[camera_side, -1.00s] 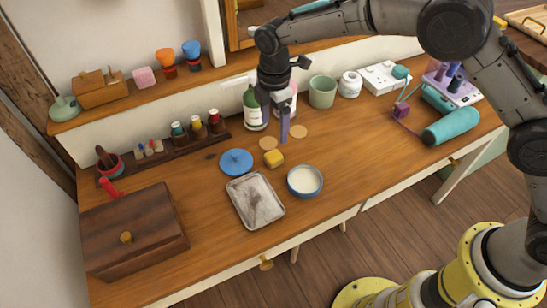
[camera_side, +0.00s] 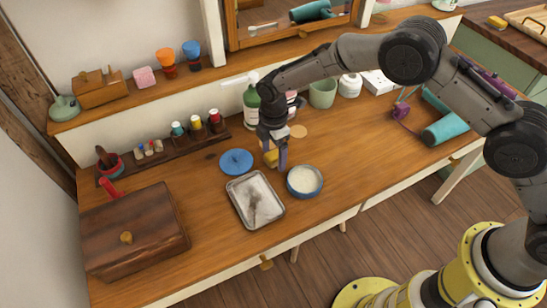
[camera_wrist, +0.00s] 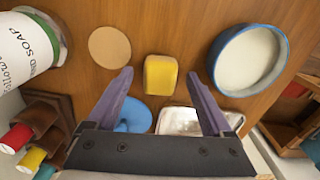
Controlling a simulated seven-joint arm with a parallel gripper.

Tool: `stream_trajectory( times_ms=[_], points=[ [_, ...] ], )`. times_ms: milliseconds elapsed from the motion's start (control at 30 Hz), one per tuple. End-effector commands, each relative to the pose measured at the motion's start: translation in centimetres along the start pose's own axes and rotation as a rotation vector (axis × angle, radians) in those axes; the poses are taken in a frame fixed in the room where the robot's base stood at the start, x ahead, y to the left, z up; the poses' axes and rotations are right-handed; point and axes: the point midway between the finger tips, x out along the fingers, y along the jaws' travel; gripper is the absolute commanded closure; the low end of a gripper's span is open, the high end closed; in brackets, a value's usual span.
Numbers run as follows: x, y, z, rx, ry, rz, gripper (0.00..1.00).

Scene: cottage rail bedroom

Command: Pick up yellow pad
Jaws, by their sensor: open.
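The yellow pad (camera_wrist: 160,75) is a small block lying on the wooden desk. In the wrist view it sits just beyond and between my two purple fingertips, with none of it gripped. In the side view the pad (camera_side: 270,159) is partly hidden behind my fingers. My gripper (camera_side: 275,160) is open and points down over the desk by the pad. In the wrist view my gripper (camera_wrist: 160,88) shows its fingers spread wider than the pad.
A blue bowl with white contents (camera_side: 305,181) stands close right of the pad. A metal tray (camera_side: 273,218) and a blue lid (camera_side: 236,162) lie nearby. A wooden box (camera_side: 130,235) is at left.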

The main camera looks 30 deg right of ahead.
Motion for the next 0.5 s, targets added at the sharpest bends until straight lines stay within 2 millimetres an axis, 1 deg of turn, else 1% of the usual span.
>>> stream_trajectory(
  times_ms=[133,167,300,467,500],
  points=[
    [-0.03,0.02,-0.01,0.0,0.0,0.001,0.15],
    [-0.03,0.02,-0.01,0.0,0.0,0.001,0.17],
    [-0.05,0.02,-0.01,0.0,0.0,0.001,0.42],
    [-0.06,0.02,-0.01,0.0,0.0,0.001,0.71],
    [-0.06,0.02,-0.01,0.0,0.0,0.001,0.78]
  ],
)
